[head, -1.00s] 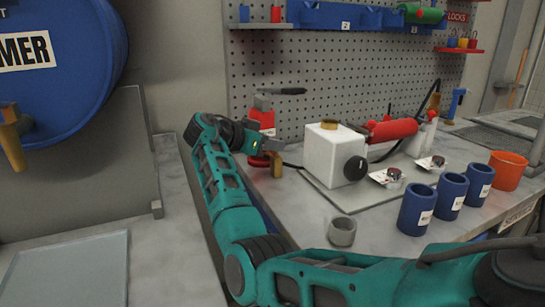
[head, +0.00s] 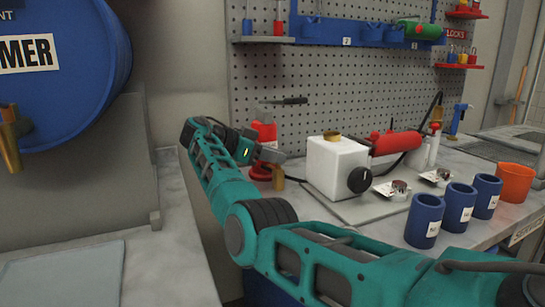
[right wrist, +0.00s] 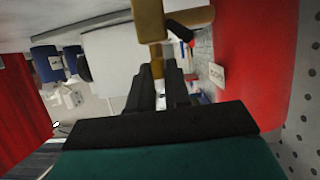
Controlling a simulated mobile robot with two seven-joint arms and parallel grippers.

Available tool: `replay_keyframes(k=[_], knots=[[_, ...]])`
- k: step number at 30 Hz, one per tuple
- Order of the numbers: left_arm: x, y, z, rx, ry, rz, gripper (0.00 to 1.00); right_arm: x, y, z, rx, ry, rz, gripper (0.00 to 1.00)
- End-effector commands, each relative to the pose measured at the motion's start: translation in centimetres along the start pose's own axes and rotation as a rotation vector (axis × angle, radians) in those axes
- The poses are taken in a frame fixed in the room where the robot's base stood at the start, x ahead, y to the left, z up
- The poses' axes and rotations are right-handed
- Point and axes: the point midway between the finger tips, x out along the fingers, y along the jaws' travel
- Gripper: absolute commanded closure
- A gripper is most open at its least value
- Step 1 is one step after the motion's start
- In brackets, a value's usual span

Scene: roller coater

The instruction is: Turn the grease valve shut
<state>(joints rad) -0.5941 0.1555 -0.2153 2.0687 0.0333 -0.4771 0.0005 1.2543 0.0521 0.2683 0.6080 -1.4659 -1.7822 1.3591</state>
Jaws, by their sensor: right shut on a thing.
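A red grease unit (head: 265,133) with a dark lever on top stands at the left end of the bench, against the pegboard. A small brass valve part (head: 278,178) shows low at its right side. My right gripper (head: 272,154) is in front of the red unit and hides its middle. In the right wrist view the brass valve (right wrist: 149,25) has a crosspiece with a dark end. My right gripper's dark fingers (right wrist: 158,75) are shut on its lower brass stem. The exact turn of the valve is hard to tell. My left gripper is not in view.
A white box (head: 335,165) with a black knob stands right of the gripper. Several blue cups (head: 424,220) and an orange cup (head: 514,182) line the bench front. A blue drum (head: 70,75) with a brass tap (head: 10,140) is at left.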

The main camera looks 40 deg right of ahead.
Motion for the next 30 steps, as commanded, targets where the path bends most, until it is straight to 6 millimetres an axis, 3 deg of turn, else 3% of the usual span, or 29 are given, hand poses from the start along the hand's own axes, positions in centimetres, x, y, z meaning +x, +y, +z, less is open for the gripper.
replay_keyframes(k=[8,9,15,23,30], knots=[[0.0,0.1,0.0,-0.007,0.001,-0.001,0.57,0.2,0.1,0.1,-0.002,-0.002,0.004,1.00],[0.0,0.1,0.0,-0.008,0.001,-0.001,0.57,0.2,0.1,0.1,-0.002,-0.002,0.004,0.79],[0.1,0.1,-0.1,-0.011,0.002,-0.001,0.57,0.1,0.0,0.1,-0.001,-0.002,0.002,0.62],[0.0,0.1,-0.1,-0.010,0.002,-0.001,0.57,-0.2,0.0,0.0,-0.001,-0.001,0.000,0.62],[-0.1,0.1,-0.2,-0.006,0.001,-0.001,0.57,-3.4,0.0,-0.1,-0.003,-0.001,-0.001,0.62]])
